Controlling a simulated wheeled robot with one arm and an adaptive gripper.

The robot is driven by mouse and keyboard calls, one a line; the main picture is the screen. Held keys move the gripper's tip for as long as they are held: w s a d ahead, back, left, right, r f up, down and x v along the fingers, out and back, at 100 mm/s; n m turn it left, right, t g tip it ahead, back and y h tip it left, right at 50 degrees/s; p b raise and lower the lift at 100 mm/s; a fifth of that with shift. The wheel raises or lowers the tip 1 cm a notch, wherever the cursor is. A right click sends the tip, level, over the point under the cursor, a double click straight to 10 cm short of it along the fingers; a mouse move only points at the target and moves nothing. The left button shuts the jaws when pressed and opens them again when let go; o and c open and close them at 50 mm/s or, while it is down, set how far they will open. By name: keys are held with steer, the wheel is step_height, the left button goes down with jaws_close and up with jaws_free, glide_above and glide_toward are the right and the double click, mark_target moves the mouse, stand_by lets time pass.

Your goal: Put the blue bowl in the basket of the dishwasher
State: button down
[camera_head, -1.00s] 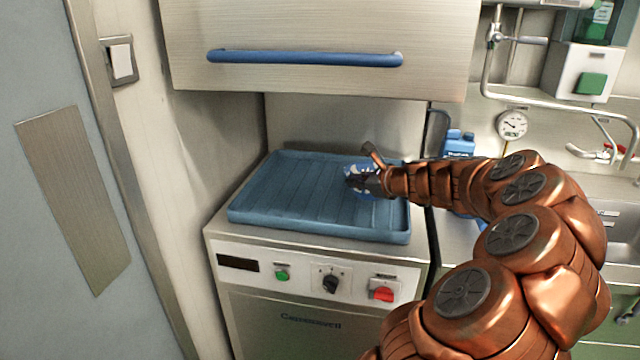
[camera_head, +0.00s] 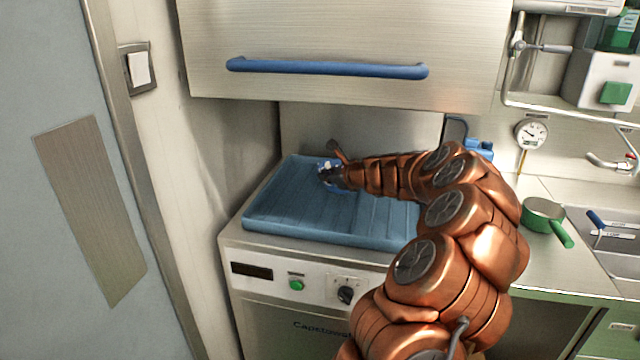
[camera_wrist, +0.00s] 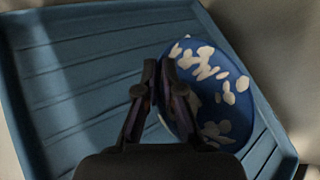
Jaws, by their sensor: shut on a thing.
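The blue bowl (camera_wrist: 232,92) with white patches is in my gripper. In the wrist view my gripper (camera_wrist: 159,66) is shut on the bowl's near wall, and the bowl tilts with its inside partly showing. In the head view only a small part of the bowl (camera_head: 327,166) shows at my gripper (camera_head: 332,177). Both are over the back part of the blue ribbed basket (camera_head: 290,222), which also fills much of the wrist view (camera_wrist: 60,75). I cannot tell whether the bowl touches the basket. The basket lies on the dishwasher (camera_head: 295,325), under its raised hood (camera_head: 330,30).
The hood's blue handle (camera_head: 325,68) hangs above the basket. A wall (camera_head: 195,190) stands close on the left. On the right counter are a green pan (camera_head: 543,214) and a sink (camera_head: 612,235). A blue bottle (camera_head: 480,148) stands behind my arm. The front of the basket is empty.

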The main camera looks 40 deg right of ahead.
steer(key=shift+w+a+f, duration=0.15)
steer(key=shift+w+f, duration=0.45)
steer(key=shift+f, duration=0.35)
steer(key=shift+w+a+f, duration=0.1)
steer(key=shift+w+f, duration=0.5)
steer(key=shift+f, duration=0.35)
steer(key=c, duration=1.3)
jaws_free()
steer(key=shift+s, duration=0.1)
steer(key=shift+b+v, duration=0.3)
steer(key=shift+v, duration=5.65)
